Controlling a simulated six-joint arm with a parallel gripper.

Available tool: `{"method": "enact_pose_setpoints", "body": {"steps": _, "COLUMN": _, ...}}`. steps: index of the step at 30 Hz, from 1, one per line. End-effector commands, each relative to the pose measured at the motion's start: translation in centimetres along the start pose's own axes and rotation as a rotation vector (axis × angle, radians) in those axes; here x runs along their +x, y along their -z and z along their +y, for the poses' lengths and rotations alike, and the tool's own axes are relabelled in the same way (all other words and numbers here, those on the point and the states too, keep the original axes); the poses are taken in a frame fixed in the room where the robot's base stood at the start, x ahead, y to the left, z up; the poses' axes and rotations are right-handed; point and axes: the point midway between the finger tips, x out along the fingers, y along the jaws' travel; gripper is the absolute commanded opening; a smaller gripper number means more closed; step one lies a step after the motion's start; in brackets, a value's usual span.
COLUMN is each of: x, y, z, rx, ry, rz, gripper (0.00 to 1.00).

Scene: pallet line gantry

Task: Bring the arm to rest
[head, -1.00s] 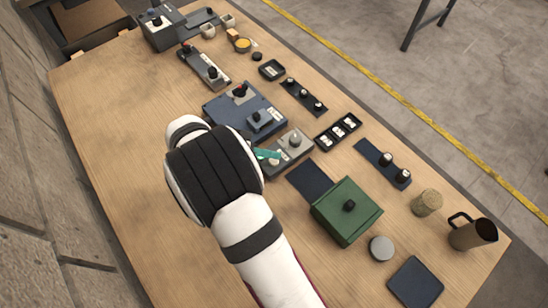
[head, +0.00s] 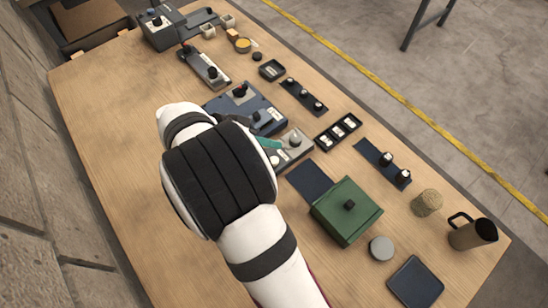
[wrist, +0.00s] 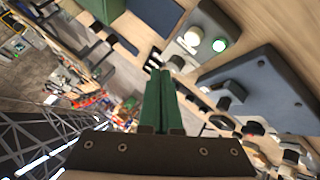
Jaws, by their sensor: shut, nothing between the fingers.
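My gripper (wrist: 159,73) shows in the wrist view with its two green fingers together, shut and empty. In the wrist view this grey box (wrist: 193,62) has a lit green button. My arm partly hides a blue panel with levers (head: 262,100) in the head view.
A green box with a black knob (head: 345,215), a dark mat (head: 311,181), a tan cylinder (head: 426,203) and a brown jug (head: 470,234) stand to the right. A three-cell tray (head: 338,132) lies behind. The left side of the wooden table (head: 110,130) is clear.

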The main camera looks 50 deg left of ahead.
Motion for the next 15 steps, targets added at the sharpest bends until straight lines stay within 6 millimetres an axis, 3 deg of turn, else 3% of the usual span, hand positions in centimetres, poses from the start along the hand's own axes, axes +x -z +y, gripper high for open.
{"method": "enact_pose_setpoints", "body": {"steps": 12, "x": 0.0, "y": 0.0, "z": 0.1, "rx": 0.001, "ry": 0.0, "rz": -0.002, "gripper": 0.0}}
{"method": "enact_pose_setpoints", "body": {"steps": 14, "x": 0.4, "y": 0.4, "z": 1.2, "rx": 0.013, "ry": -0.007, "rz": -0.025, "gripper": 0.0}}
{"method": "enact_pose_setpoints", "body": {"steps": 15, "x": 0.9, "y": 0.8, "z": 2.9, "rx": 0.031, "ry": -0.017, "rz": -0.062, "gripper": 0.0}}
